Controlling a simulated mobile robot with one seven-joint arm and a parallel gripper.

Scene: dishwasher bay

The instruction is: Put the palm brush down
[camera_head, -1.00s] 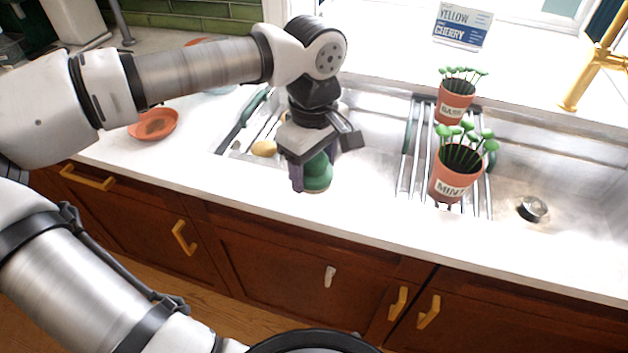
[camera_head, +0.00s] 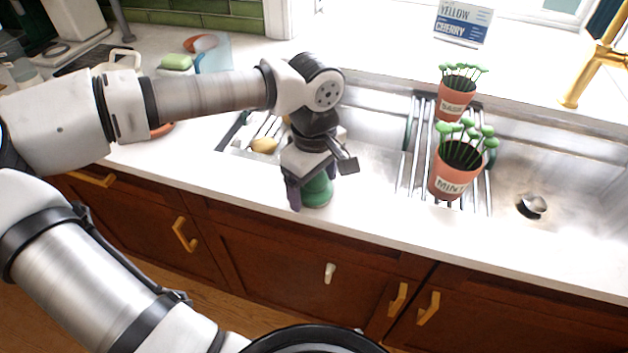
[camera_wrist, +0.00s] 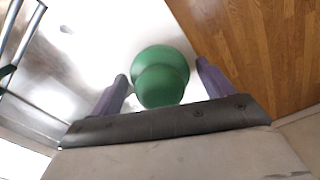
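The palm brush (camera_head: 318,191), with a green rounded body, is upright at the counter's front strip, below my gripper (camera_head: 306,195). It appears to rest on the white counter; its underside is hard to see. In the wrist view the green brush (camera_wrist: 160,76) sits between the two purple fingers of my gripper (camera_wrist: 162,78). A narrow gap shows on each side of it, so the fingers are open around it and not gripping.
The counter's front edge and brown cabinets lie just in front of the brush. A yellow sponge-like item (camera_head: 263,145) lies on the rack behind. Potted plants labelled MINT (camera_head: 452,182) and BASIL (camera_head: 452,104) stand at right. Clear counter (camera_head: 375,215) lies right of the brush.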

